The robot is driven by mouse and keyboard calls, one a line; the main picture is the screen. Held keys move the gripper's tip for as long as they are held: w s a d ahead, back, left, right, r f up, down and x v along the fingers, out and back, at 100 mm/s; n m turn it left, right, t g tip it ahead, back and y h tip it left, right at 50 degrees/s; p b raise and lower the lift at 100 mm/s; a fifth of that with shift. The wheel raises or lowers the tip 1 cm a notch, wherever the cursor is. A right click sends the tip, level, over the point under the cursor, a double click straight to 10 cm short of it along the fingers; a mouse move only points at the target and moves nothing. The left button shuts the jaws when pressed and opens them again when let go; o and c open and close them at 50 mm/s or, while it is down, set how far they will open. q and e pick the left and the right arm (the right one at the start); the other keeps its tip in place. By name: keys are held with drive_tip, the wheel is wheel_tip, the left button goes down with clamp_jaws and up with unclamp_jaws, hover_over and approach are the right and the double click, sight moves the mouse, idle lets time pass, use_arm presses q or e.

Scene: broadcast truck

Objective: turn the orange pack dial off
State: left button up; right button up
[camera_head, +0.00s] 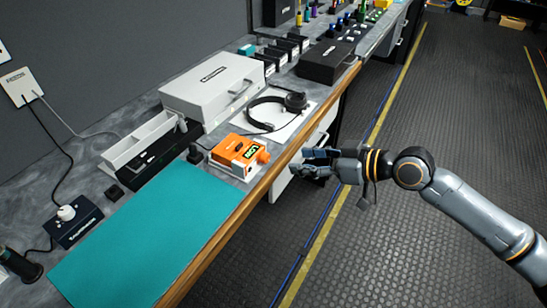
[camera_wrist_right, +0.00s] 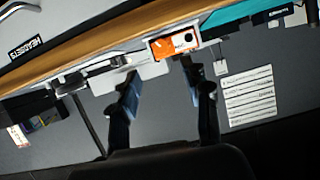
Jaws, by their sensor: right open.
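The orange pack (camera_head: 237,152) sits on the bench near its front edge, with a lit green display on top. Its orange dial (camera_head: 263,157) is on the end facing the aisle. In the right wrist view the orange pack (camera_wrist_right: 174,45) shows beyond the fingers, with a round dark feature on its face. My right gripper (camera_head: 306,163) is open and empty, beyond the bench's front edge to the right of the dial and apart from it. In the right wrist view its two fingers (camera_wrist_right: 165,90) are spread. My left gripper is not in view.
A teal mat (camera_head: 150,235) covers the near bench. A headset (camera_head: 275,112) lies behind the pack, beside a white case (camera_head: 212,85). The wooden bench edge (camera_head: 245,205) runs between pack and aisle. The dark floor (camera_head: 460,110) is mostly clear.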

sight(268, 158)
drive_tip(key=p+x, duration=0.1)
drive_tip(key=x, duration=0.8)
drive_tip(key=shift+a, duration=0.1)
drive_tip(key=shift+s, duration=0.1)
clamp_jaws()
